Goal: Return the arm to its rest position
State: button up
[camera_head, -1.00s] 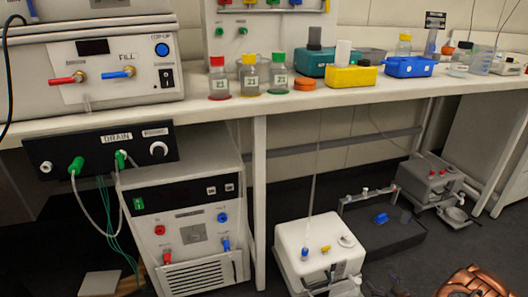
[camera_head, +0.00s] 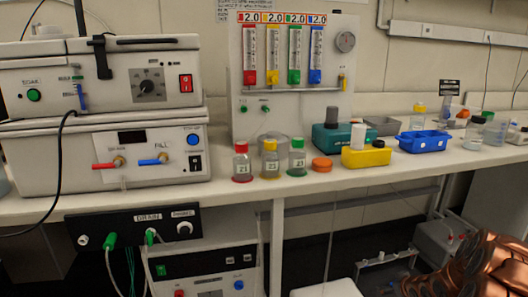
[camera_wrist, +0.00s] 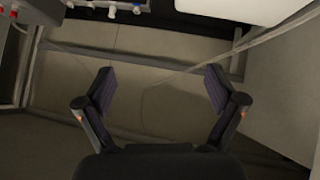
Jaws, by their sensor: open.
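My gripper (camera_wrist: 160,92) shows in the wrist view with its two dark fingers spread wide apart and nothing between them. Beyond the fingers are the dim floor, a wall panel and a thin hanging cable. In the head view the gripper itself is out of sight. A copper-coloured part of my arm (camera_head: 470,268) shows at the lower right corner, in front of the space under the bench.
The white bench (camera_head: 330,192) crosses the head view. It bears shaker units (camera_head: 110,150), three capped bottles (camera_head: 270,160), a yellow block (camera_head: 366,156), a blue tray (camera_head: 424,142) and a flowmeter panel (camera_head: 290,100). A white box (camera_head: 328,288) stands below. Hoses hang from the drain panel (camera_head: 135,224).

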jog(key=s+a+r+m+g+p, duration=0.15)
jog(key=s+a+r+p, duration=0.3)
jog(key=r, duration=0.45)
jog(key=s+a+r+g+h+p, duration=0.1)
jog(key=s+a+r+g+p, duration=0.2)
jog(key=s+r, duration=0.45)
jog(key=s+a+r+g+p, duration=0.1)
jog(key=s+a+r+p, duration=0.3)
jog(key=r, duration=0.7)
jog(key=s+a+r+g+p, duration=0.2)
jog(key=s+a+r, duration=0.3)
jog(key=s, duration=0.5)
jog(key=s+a+r+m+g+y+p, duration=0.1)
jog(key=s+a+r+p, duration=0.4)
jog(key=s+r, duration=0.3)
jog(key=s+a+r+g+p, duration=0.2)
jog(key=s+a+r, duration=0.3)
jog(key=s, duration=0.8)
jog(key=shift+r+m+g+p, duration=0.35)
jog(key=shift+r+p, duration=0.4)
jog(key=shift+p, duration=0.1)
jog(key=shift+s, duration=0.1)
